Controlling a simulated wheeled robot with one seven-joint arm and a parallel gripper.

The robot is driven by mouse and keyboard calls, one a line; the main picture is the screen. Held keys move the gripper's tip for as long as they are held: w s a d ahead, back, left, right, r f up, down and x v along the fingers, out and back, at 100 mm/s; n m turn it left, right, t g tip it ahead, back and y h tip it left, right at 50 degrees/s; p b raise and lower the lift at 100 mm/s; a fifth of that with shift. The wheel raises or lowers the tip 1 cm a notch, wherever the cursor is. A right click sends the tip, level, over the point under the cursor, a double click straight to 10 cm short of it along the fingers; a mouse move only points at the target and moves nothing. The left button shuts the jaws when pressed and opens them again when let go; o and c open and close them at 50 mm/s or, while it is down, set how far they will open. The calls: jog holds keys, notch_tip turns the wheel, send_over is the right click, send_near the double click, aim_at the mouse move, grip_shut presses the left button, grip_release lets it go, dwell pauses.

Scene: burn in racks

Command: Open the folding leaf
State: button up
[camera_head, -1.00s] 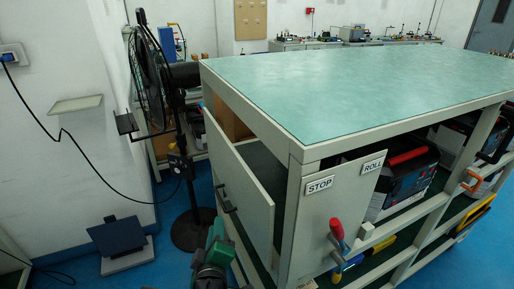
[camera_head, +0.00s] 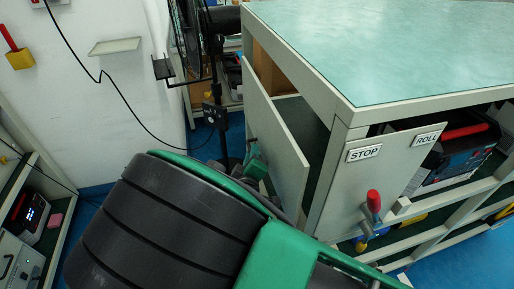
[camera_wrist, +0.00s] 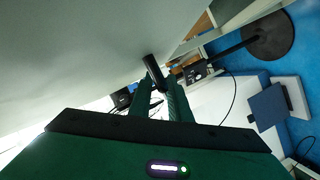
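The folding leaf is a pale grey panel (camera_head: 276,125) at the left end of the green-topped bench (camera_head: 390,55). It stands ajar, with a gap to the frame showing the dark inside. In the wrist view the leaf (camera_wrist: 90,60) fills the upper left, and its black handle (camera_wrist: 152,68) sticks out by my fingertips. My gripper (camera_wrist: 159,92) has its two green fingers apart, with the handle's end at or between the tips. I cannot tell whether they touch it. In the head view my arm hides the handle and most of the gripper.
A front panel marked STOP and ROLL (camera_head: 385,170) carries a red-handled lever (camera_head: 373,203). A black fan (camera_head: 205,40) stands behind the leaf. A shelf (camera_head: 20,200) with devices is at the left. In the wrist view a dark-topped stand (camera_wrist: 268,108) is on the blue floor.

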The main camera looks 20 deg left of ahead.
jog(key=shift+w+f, duration=0.1)
jog(key=shift+w, duration=0.25)
jog(key=shift+c, duration=0.7)
grip_shut()
